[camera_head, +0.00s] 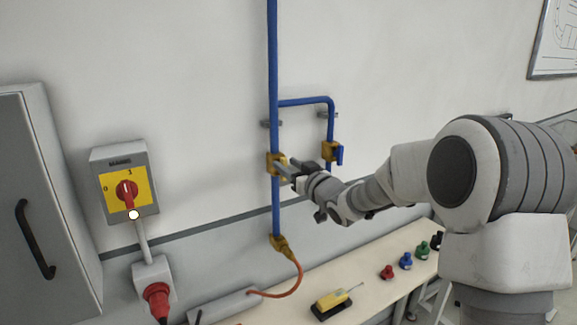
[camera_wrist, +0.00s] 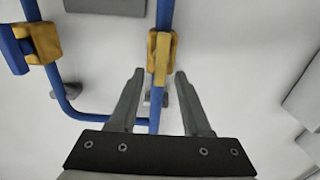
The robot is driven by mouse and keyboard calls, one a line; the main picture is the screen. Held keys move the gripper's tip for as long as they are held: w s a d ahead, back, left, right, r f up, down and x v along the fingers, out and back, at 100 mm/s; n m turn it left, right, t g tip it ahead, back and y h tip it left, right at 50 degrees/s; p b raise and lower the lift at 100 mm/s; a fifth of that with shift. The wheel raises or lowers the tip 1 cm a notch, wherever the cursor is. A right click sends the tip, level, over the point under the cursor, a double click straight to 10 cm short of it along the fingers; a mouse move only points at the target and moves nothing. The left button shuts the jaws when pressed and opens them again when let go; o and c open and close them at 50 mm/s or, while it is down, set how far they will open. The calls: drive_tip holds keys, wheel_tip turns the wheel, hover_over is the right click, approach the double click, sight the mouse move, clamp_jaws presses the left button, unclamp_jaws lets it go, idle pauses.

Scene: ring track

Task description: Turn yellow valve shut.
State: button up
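The yellow valve (camera_head: 275,160) sits on the long vertical blue pipe, behind my fingertips in the head view. In the wrist view the yellow valve (camera_wrist: 163,45) lies just beyond the fingertips, roughly centred between them. Its yellow handle seems to run along the pipe. My gripper (camera_head: 284,168) reaches the valve from the right; its open fingers (camera_wrist: 159,74) stand on either side of the pipe line, with a gap between them. I cannot tell whether either finger touches the handle.
A second valve with a blue handle (camera_head: 339,154) is on the side branch, close to my wrist. A switch box (camera_head: 125,175) with a red knob and a grey cabinet (camera_head: 45,190) are at left. Below, a bench (camera_head: 365,268) holds a yellow device (camera_head: 332,300) and several coloured knobs.

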clamp_jaws()
drive_tip(key=shift+f+b, duration=0.1)
drive_tip(key=shift+b, duration=0.35)
drive_tip(key=n+b, duration=0.6)
drive_tip(key=a+f+n+b, duration=0.1)
drive_tip(key=n+b, duration=0.5)
drive_tip(key=s+n+b, duration=0.1)
drive_tip(key=n+b, duration=0.4)
drive_tip(key=b, duration=0.2)
drive_tip(key=shift+a+f+n, duration=0.3)
drive_tip(key=shift+f+n, duration=0.1)
drive_tip(key=shift+o, duration=0.3)
unclamp_jaws()
